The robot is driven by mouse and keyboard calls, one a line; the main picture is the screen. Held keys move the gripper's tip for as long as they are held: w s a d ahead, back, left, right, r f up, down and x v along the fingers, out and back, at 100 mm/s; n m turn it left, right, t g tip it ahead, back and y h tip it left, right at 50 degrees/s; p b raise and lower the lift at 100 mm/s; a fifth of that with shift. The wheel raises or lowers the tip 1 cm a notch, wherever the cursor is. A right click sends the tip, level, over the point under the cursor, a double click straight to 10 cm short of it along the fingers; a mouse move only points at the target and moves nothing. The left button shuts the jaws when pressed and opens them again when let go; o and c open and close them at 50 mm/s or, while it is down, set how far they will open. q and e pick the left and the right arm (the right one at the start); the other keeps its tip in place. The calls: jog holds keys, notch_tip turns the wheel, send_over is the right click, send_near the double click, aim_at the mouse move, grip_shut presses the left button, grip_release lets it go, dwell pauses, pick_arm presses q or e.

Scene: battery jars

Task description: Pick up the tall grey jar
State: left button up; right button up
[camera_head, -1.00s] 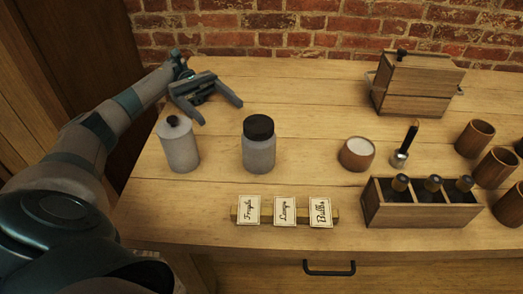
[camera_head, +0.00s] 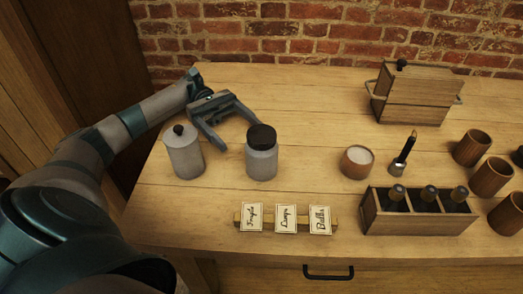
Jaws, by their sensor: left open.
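Two grey jars stand upright on the table. The left one is a pale grey jar (camera_head: 185,158) with a flat lid and a dark round knob. The right one is a grey jar (camera_head: 262,163) with a wide black lid. They look about equal in height, so I cannot tell which is called tall. My left gripper (camera_head: 240,137) is open and empty, just behind and between the jars. One finger reaches into the gap between them; the other ends behind the black lid, its tip partly hidden. I cannot tell whether it touches. My right gripper is out of view.
Three labelled cards (camera_head: 286,218) lie on a wooden strip in front. To the right are a small bowl (camera_head: 356,163), a dark-handled tool (camera_head: 403,155), a compartment box (camera_head: 420,221) with bottles, wooden cups (camera_head: 491,177) and a wooden chest (camera_head: 412,96). The table between the black-lidded jar and the bowl is clear.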

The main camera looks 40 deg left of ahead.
aim_at(271, 163)
pick_arm(q)
jog(key=x, duration=0.2)
jog(key=shift+s+d, duration=0.15)
jog(key=shift+d, duration=0.2)
jog(key=shift+s+d+p, duration=0.15)
jog(key=shift+d+p, duration=0.15)
jog(key=shift+d, duration=0.25)
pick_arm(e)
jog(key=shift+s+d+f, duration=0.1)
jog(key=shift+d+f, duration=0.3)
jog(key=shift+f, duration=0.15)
pick_arm(q)
jog(key=shift+d, duration=0.1)
jog(key=shift+s+d, duration=0.1)
jog(key=shift+d, duration=0.2)
jog(key=shift+p+x, duration=0.8)
jog(key=shift+x, duration=1.75)
jog(key=shift+a, duration=0.1)
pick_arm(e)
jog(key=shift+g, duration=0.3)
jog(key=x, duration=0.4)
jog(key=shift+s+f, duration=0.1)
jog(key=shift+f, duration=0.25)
pick_arm(q)
jog(key=c, duration=1.4)
